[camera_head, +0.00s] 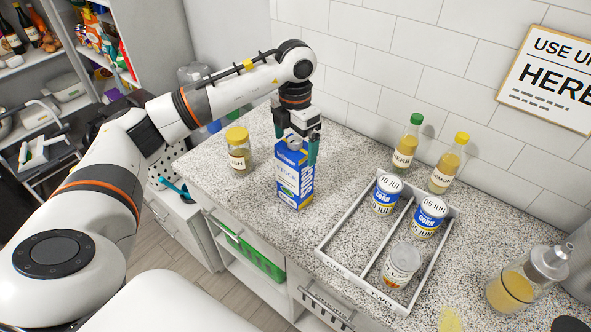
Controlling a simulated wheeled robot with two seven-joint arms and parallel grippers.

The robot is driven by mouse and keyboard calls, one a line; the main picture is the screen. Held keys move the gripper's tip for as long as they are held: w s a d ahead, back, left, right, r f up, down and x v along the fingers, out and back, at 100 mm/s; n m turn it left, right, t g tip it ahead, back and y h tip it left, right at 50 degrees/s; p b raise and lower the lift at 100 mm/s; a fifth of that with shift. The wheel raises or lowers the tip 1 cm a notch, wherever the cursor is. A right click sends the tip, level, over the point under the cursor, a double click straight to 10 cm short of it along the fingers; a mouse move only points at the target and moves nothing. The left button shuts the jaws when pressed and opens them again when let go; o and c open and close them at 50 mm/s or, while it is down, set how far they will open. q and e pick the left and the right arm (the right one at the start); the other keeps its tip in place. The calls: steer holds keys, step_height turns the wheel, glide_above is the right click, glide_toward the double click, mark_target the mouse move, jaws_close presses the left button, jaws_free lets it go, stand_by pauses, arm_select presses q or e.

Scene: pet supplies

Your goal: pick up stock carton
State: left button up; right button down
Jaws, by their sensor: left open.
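The stock carton (291,184) is blue and white with a yellow strip near its base, and stands upright on the speckled counter. My left gripper (296,148) points down at the carton's top from above. Its jaws are open, and one green-tipped finger shows beside the carton's upper right edge. The other finger is partly hidden, so I cannot tell whether either touches the carton. My right gripper is not in view.
A yellow-lidded jar (239,150) stands left of the carton. To the right is a divided white tray (334,231) with several cans. Two bottles (406,145) stand by the tiled wall, and a glass dispenser (512,290) is at the lower right.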

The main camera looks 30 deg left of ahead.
mark_target(294, 150)
arm_select(q)
steer(key=shift+a+f+p, duration=0.1)
steer(key=shift+f+p, duration=0.3)
steer(key=shift+f, duration=1.2)
steer(key=shift+c, duration=0.4)
steer(key=c, duration=1.8)
steer(key=shift+w+r, duration=0.1)
steer(key=shift+c, duration=1.3)
steer(key=shift+r, duration=0.1)
